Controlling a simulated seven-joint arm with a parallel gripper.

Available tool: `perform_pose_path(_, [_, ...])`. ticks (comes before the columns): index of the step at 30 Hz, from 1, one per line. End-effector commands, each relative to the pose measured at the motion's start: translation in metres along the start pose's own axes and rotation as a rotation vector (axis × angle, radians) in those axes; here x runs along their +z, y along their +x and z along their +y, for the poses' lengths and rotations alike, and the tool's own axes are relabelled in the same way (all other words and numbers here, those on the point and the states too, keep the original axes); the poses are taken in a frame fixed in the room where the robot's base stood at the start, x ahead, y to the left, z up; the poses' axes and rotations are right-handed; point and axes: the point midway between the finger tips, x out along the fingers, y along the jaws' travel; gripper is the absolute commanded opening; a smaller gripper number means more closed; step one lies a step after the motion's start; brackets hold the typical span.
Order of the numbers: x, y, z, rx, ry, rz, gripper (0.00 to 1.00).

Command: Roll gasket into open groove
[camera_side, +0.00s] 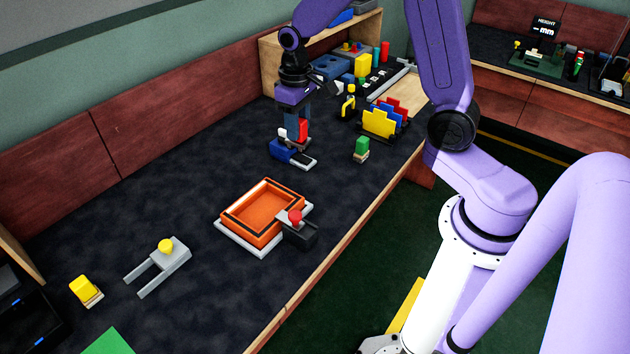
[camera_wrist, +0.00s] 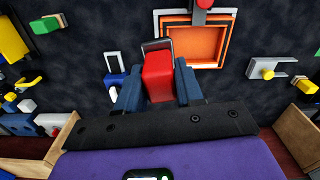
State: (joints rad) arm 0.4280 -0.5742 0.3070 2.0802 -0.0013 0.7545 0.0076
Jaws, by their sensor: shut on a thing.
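My gripper (camera_side: 293,128) is shut on a red block-like handle (camera_wrist: 158,76), with a grey frame at its far end. The handle also shows in the side view (camera_side: 303,130). The gripper points down just above or at a blue and white holder (camera_side: 285,152); whether the held tool touches it I cannot tell. An orange square tray (camera_side: 262,236) sits on a white base on the dark table, nearer the side camera. A dark line runs along its rim; I cannot tell whether it is groove or gasket. A black block with a red ball knob (camera_side: 295,217) stands at its corner.
A grey fork-shaped fixture with a yellow knob (camera_side: 166,246) and a yellow block (camera_side: 84,289) lie at the left. A green block (camera_side: 362,147) and a yellow, blue and red rack (camera_side: 380,122) stand at the right. Table between holder and tray is clear.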

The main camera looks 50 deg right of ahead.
Motion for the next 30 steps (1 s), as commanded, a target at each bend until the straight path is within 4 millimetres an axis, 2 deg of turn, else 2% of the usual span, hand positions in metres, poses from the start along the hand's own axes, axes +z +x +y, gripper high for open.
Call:
perform_pose_path(6, [0.012, -0.006, -0.011, 0.0, 0.121, 0.001, 0.12])
perform_pose_path(10, [0.006, -0.003, -0.012, 0.0, 0.139, -0.001, 0.12])
perform_pose_path(14, [-0.016, 0.007, -0.012, 0.0, 0.134, -0.002, 0.12])
perform_pose_path(24, [-0.088, 0.053, -0.006, 0.0, 0.109, -0.003, 0.12])
perform_pose_path(30, [-0.109, 0.073, -0.002, 0.0, 0.1, -0.002, 0.12])
